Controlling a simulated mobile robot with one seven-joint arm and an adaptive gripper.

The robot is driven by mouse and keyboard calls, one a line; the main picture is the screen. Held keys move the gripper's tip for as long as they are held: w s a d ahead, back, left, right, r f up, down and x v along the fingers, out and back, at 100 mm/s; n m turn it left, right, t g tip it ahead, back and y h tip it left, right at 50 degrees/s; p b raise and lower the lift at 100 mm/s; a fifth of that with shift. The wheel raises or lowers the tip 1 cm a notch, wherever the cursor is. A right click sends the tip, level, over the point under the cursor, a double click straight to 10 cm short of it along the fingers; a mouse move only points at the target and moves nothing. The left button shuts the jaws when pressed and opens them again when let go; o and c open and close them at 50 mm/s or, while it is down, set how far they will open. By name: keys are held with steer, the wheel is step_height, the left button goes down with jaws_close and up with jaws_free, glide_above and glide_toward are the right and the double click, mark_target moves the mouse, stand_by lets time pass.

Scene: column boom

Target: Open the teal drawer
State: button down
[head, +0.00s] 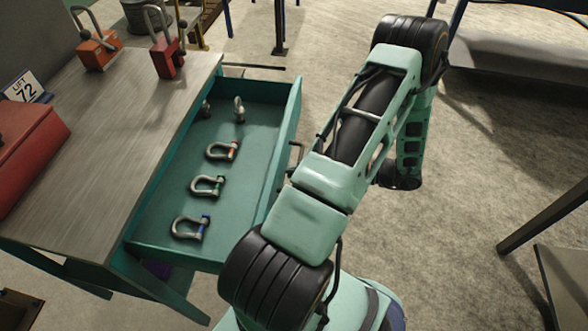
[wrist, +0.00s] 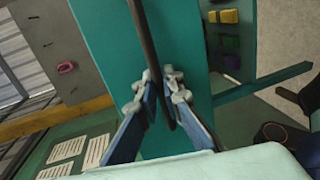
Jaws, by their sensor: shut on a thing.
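The teal drawer (head: 278,150) stands pulled well out from under the workbench in the head view, its inside open to view. Several metal shackles (head: 206,186) lie in it. A bar handle (head: 298,152) shows on the outer face of its front panel, partly behind my arm. In the wrist view the teal front panel (wrist: 105,40) fills the middle, with the dark handle bar (wrist: 146,40) running down it. My gripper (wrist: 157,90) is shut on this bar, one finger on each side. In the head view my arm hides the gripper.
Bare floor (head: 480,160) lies right of my arm. A dark-legged table (head: 545,215) stands at the right edge.

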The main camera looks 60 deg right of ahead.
steer(key=shift+s+d, duration=0.1)
steer(key=shift+s, duration=0.05)
steer(key=c, duration=2.1)
jaws_free()
steer(key=v, duration=1.2)
